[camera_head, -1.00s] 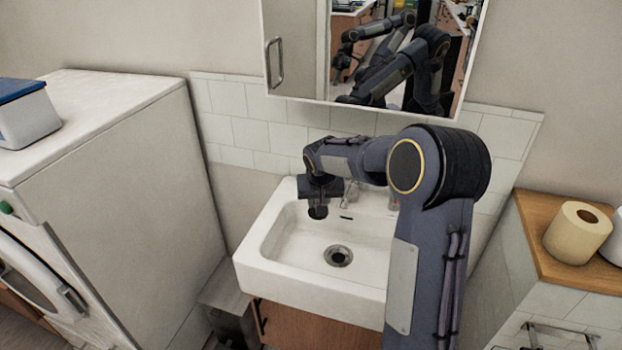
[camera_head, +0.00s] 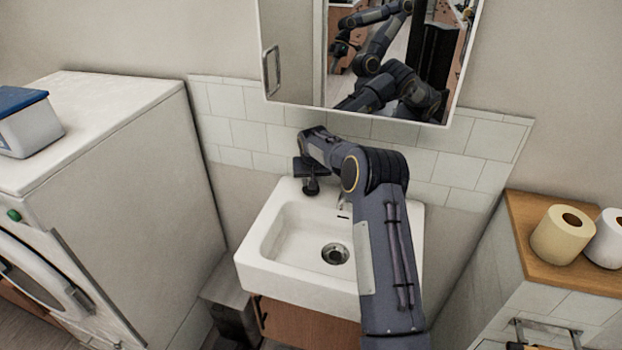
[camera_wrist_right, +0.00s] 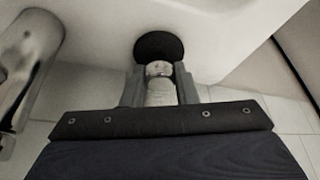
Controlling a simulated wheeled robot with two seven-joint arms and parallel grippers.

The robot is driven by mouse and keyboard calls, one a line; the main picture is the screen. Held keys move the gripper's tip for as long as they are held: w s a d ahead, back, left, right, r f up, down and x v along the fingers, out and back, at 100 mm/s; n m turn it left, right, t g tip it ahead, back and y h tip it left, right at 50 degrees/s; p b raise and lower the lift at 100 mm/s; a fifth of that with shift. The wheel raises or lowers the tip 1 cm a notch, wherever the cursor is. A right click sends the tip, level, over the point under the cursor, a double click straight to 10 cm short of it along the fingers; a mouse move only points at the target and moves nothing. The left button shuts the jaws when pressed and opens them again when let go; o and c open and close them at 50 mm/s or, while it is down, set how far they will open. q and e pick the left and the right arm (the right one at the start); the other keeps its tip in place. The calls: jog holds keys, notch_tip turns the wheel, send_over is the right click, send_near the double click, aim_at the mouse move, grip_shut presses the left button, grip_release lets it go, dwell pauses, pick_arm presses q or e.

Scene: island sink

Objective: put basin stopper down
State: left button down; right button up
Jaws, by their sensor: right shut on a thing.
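The basin stopper shows in the right wrist view as a black disc (camera_wrist_right: 159,46) with a pale stem between the fingers. My right gripper (camera_wrist_right: 160,82) is shut on that stem. In the head view, my right gripper (camera_head: 309,177) is above the back left corner of the white sink (camera_head: 262,262), with the dark stopper (camera_head: 311,187) at its lower end. I cannot tell whether the stopper touches the rim. The drain (camera_head: 335,254) is open and uncovered.
The faucet (camera_wrist_right: 22,65) stands close to the left in the wrist view; my arm partly hides it in the head view. A mirror cabinet (camera_head: 365,60) hangs above. A washing machine (camera_head: 120,150) stands left, and a wooden counter with paper rolls (camera_head: 562,234) right.

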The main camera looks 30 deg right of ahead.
jog(key=shift+f, duration=0.3)
jog(key=o, duration=0.9)
jog(key=shift+o, duration=0.2)
